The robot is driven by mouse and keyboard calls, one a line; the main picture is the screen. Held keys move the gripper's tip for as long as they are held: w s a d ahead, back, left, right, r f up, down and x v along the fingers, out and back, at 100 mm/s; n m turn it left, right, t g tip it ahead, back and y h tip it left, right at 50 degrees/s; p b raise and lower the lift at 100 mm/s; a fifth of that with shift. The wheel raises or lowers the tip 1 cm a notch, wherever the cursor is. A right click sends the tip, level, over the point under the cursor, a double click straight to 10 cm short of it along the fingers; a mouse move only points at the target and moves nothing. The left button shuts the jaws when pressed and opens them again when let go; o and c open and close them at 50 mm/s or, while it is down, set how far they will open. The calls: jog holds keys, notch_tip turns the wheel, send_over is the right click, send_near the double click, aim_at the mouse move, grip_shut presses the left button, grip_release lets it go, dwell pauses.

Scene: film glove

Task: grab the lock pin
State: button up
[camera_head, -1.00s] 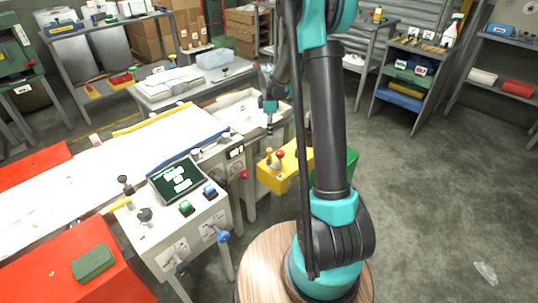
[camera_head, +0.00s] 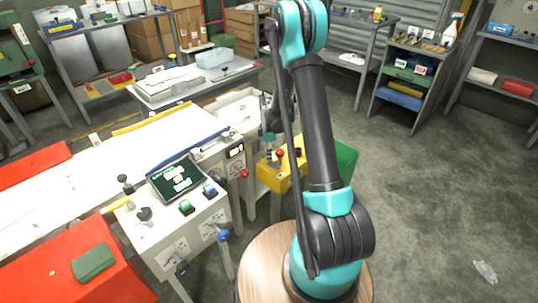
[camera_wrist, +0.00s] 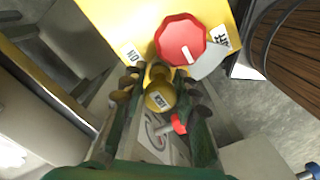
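The lock pin, a yellow, brass-coloured piece with a small label on its end (camera_wrist: 160,98), stands by the yellow box (camera_head: 290,176). In the wrist view the box's yellow face (camera_wrist: 120,20) is at the top. My gripper (camera_wrist: 160,88) has its dark finger pads on both sides of the pin. They look close to it, with no clear grip, so the gripper appears open around it. In the head view my gripper (camera_head: 269,148) is down at the box's left part, and the pin is mostly hidden there.
A red knob (camera_wrist: 181,40) stands just beyond the pin; it also shows in the head view (camera_head: 280,153). A red-tipped lever (camera_wrist: 178,124) lies below between the fingers. A console with a screen (camera_head: 178,177) stands to the left. A green bin (camera_head: 346,160) is at the right.

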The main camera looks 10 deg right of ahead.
jog(key=shift+f, duration=0.6)
jog(key=shift+c, duration=0.5)
jog(key=c, duration=0.5)
jog(key=shift+r, duration=0.1)
jog(key=shift+c, duration=0.2)
